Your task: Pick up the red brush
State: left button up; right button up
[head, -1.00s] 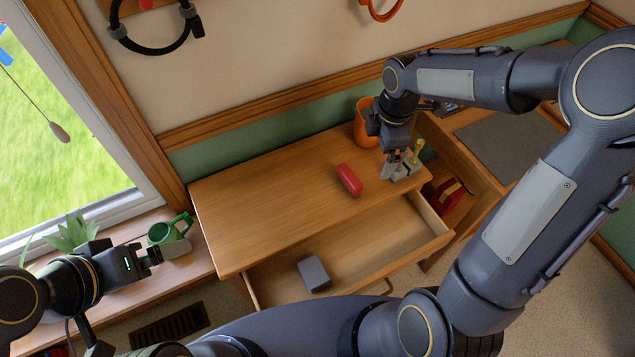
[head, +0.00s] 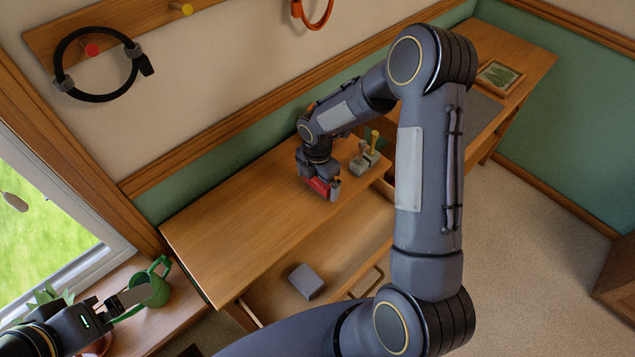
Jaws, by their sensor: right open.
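The red brush (head: 319,187) lies on the wooden desk top (head: 235,215), near the edge above the open drawer. My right gripper (head: 322,188) is down over it, jaws open, with a finger showing beside its right end. The gripper hides part of the brush, and I cannot tell whether the fingers touch it. My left gripper (head: 135,297) is at the lower left, in front of the green watering can; its jaw opening is unclear.
The open drawer (head: 345,240) holds a grey block (head: 307,281). Small upright tools (head: 368,150) stand on the desk just right of my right gripper. A green watering can (head: 152,286) is on the window sill. The left desk top is clear.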

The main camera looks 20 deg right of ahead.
jog(key=shift+f, duration=0.15)
jog(key=c, duration=0.9)
